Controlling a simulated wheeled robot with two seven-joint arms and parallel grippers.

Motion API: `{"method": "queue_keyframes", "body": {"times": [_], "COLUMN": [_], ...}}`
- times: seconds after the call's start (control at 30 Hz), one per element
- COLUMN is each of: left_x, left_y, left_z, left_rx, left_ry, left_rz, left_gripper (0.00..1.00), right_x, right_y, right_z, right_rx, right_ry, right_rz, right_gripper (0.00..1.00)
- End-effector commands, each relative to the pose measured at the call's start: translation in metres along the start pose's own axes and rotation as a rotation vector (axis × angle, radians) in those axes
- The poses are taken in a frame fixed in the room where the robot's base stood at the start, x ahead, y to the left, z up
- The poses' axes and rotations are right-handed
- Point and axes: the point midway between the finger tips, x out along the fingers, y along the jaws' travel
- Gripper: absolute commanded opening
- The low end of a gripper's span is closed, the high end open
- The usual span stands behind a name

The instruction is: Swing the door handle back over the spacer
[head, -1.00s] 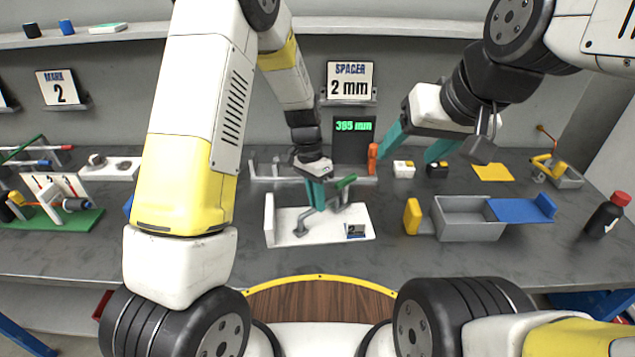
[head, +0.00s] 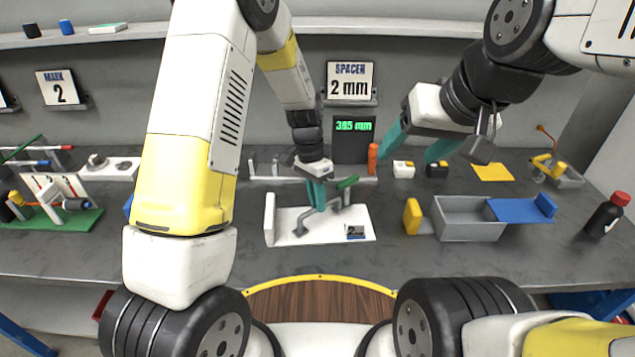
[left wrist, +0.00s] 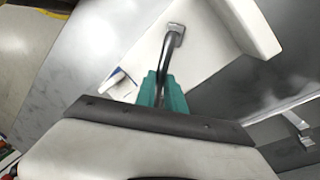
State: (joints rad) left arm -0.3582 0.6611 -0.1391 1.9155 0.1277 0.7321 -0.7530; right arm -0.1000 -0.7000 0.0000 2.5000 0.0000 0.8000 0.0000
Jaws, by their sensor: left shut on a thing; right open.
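The grey metal door handle (head: 305,220) is a bent bar mounted on a white base plate (head: 285,237) with an upright wall at its left end. My left gripper (head: 317,207) is shut on the handle, its teal fingers pointing down over the plate. In the left wrist view the handle (left wrist: 167,50) runs from its square mount into the teal fingers (left wrist: 163,92). A small dark tag marked 2 (head: 355,231) lies at the plate's front right; I take it for the spacer, but cannot be sure. My right gripper (head: 416,150) is open and empty above the back of the bench.
A sign (head: 350,82) reads "SPACER 2 mm" and a display (head: 354,127) reads 385 mm. A grey box (head: 470,222) and yellow block (head: 412,217) stand to the right. The bench front is clear.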

Motion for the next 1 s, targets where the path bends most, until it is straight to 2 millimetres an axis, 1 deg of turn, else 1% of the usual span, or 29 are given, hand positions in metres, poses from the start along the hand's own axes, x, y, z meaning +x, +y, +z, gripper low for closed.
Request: {"method": "queue_keyframes", "body": {"times": [0.17,0.6,0.8,1.0], "left_x": [0.001,0.005,0.006,0.007], "left_y": [0.006,0.025,0.030,0.033], "left_z": [-0.001,0.003,0.006,0.006], "left_rx": [0.095,0.405,0.494,0.538], "left_ry": [-0.018,-0.080,-0.099,-0.107], "left_rz": [0.002,0.001,0.001,0.001], "left_gripper": [0.00,0.00,0.00,0.00], "right_x": [0.000,0.000,0.000,0.000], "right_y": [0.000,0.000,0.000,0.000], "right_z": [0.000,0.000,0.000,0.000], "right_rx": [0.000,0.000,0.000,0.000], "right_ry": [0.000,0.000,0.000,0.000], "right_rz": [0.000,0.000,0.000,0.000], "right_gripper": [0.65,0.65,0.65,0.65]}}
